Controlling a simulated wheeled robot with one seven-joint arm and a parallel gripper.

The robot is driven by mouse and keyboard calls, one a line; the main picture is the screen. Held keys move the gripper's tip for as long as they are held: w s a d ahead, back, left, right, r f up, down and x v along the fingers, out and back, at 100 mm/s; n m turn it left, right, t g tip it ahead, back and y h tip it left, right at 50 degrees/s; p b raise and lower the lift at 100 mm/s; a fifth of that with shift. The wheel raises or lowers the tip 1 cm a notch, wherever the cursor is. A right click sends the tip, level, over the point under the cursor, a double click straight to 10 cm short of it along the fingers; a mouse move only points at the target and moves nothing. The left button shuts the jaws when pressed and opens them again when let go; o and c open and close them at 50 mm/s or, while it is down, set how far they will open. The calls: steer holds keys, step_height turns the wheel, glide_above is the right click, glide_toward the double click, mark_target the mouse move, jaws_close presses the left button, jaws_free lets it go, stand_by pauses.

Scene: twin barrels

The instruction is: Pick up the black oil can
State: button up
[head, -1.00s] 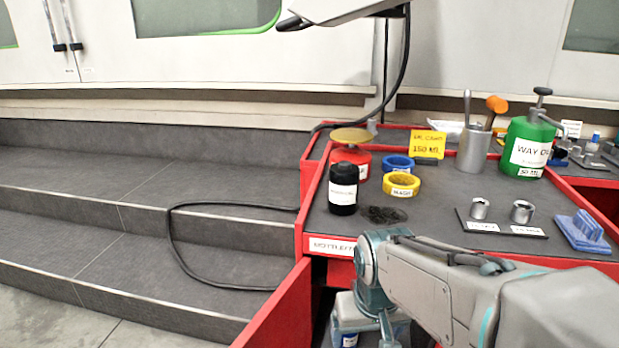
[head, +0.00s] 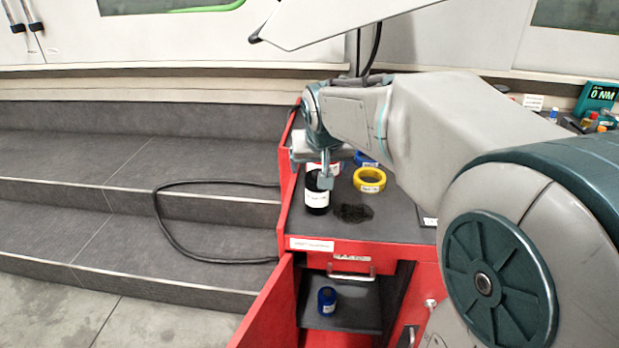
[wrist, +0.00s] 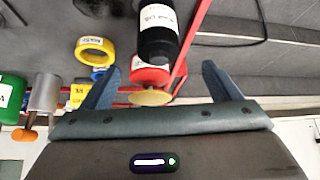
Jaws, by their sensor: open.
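The black oil can (head: 316,203), a dark cylinder with a white label, stands upright near the left edge of the red-sided cart's dark top. My gripper (head: 322,172) is just above and at the can in the head view and hides its upper part. In the wrist view the black can (wrist: 158,46) is at the top centre, beyond the fingertips. My gripper (wrist: 160,70) is open there, its two blue fingers spread with nothing held between them. I cannot tell the exact gap to the can.
A red can with a gold top (wrist: 150,78) stands close behind the black can. A yellow tape roll (head: 369,180) and a blue one (head: 364,159) lie to the right. A dark coiled item (head: 353,213) lies in front. The green can (wrist: 10,98) shows in the wrist view.

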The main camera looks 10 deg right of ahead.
mark_target(318, 191)
steer(key=b+x, duration=0.1)
steer(key=x, duration=1)
steer(key=shift+d+f, duration=0.15)
steer(key=shift+f, duration=0.25)
steer(key=shift+r, duration=0.1)
steer(key=c, duration=1.3)
